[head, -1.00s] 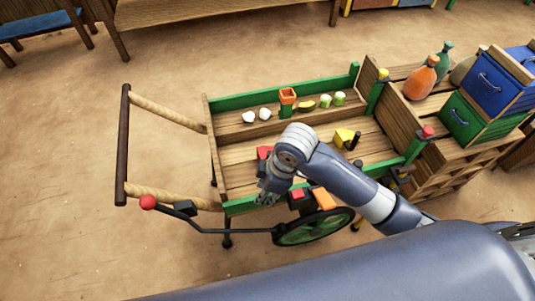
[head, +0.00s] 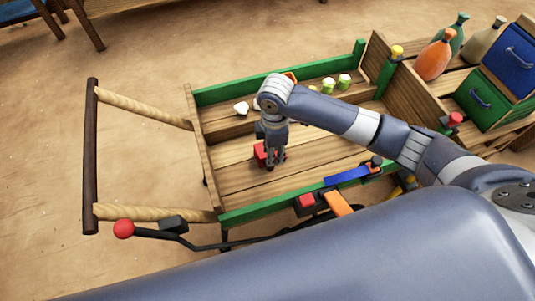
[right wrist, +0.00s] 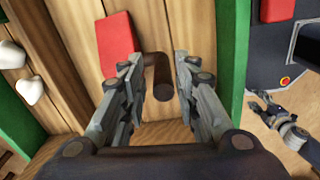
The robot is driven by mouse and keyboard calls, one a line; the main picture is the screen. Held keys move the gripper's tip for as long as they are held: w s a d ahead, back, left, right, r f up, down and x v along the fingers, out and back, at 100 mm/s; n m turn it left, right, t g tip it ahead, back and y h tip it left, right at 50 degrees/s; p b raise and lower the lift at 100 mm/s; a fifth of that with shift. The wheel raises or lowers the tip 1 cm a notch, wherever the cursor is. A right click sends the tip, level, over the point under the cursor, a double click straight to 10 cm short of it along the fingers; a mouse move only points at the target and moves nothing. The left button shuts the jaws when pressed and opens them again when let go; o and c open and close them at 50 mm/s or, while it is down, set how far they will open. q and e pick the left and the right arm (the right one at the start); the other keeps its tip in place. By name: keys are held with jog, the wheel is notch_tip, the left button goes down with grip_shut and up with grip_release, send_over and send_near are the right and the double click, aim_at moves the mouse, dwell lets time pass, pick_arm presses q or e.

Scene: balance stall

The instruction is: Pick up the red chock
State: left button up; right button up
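The red chock (head: 262,155) lies on the plank bed of the cart, partly hidden behind my right gripper (head: 271,162). In the right wrist view the red chock (right wrist: 118,42) shows beyond the left finger. A dark brown bar (right wrist: 158,75), which looks like its handle, lies between the fingertips. My right gripper (right wrist: 157,80) is open around that bar, with gaps visible to the fingers. My left gripper (right wrist: 264,106) seems to be the small grey one at the right of the right wrist view, too small to read. It does not show in the head view.
A red block (head: 307,201) and an orange block (head: 338,204) are at the front rail. Crates (head: 485,98) and bottles (head: 434,58) stand right.

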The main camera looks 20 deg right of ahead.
aim_at(261, 157)
jog(key=shift+f, duration=0.75)
jog(key=f, duration=0.2)
jog(key=a+f, duration=0.1)
jog(key=f, duration=0.1)
jog(key=shift+s+f, duration=0.15)
jog(key=shift+f, duration=0.3)
jog(key=shift+c, duration=0.6)
grip_shut()
pick_arm(q)
jog(key=shift+w+f, duration=0.15)
jog(key=shift+w, duration=0.35)
